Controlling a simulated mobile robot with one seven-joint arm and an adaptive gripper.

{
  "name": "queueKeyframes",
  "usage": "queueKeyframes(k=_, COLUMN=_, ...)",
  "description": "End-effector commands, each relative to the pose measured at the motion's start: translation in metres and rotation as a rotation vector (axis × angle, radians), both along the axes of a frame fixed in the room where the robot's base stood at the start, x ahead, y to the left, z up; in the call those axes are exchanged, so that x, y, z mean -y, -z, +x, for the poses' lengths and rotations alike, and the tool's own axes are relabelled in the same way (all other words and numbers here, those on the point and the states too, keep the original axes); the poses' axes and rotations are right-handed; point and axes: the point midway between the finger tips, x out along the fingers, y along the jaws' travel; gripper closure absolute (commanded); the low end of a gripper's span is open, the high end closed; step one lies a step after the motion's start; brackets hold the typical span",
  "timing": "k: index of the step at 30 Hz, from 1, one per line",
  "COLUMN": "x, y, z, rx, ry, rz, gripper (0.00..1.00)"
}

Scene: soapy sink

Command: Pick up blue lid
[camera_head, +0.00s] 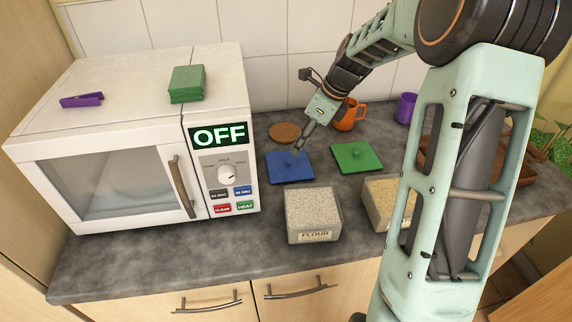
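The blue lid (281,170) is a flat square with a small knob. It lies on the grey counter, just right of the microwave and behind the flour container. My gripper (299,148) points down at the lid, with its fingertips at or just above the knob. The fingers look close together, but they are too small to tell whether they are open, shut or touching the knob. The knob is partly hidden by the fingers.
A white microwave (110,120) stands left. The flour container (313,216) is in front, and another container (378,200) is partly hidden by my arm. A green lid (357,157), orange mug (349,116), purple cup (406,107) and round brown coaster (284,131) are nearby. The front left counter is clear.

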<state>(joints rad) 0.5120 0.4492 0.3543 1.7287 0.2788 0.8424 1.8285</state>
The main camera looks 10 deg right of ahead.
Motion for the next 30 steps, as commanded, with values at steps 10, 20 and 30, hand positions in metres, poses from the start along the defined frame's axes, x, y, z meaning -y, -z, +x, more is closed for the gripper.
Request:
queueKeyframes(k=10, x=-0.013, y=0.032, z=0.008, rx=-0.001, ry=-0.003, rz=0.000, gripper=0.63)
queueKeyframes(k=20, x=-0.029, y=0.067, z=0.020, rx=0.000, ry=-0.003, rz=-0.001, gripper=0.63)
queueKeyframes(k=30, x=-0.030, y=0.070, z=0.021, rx=0.002, ry=-0.003, rz=-0.003, gripper=0.69)
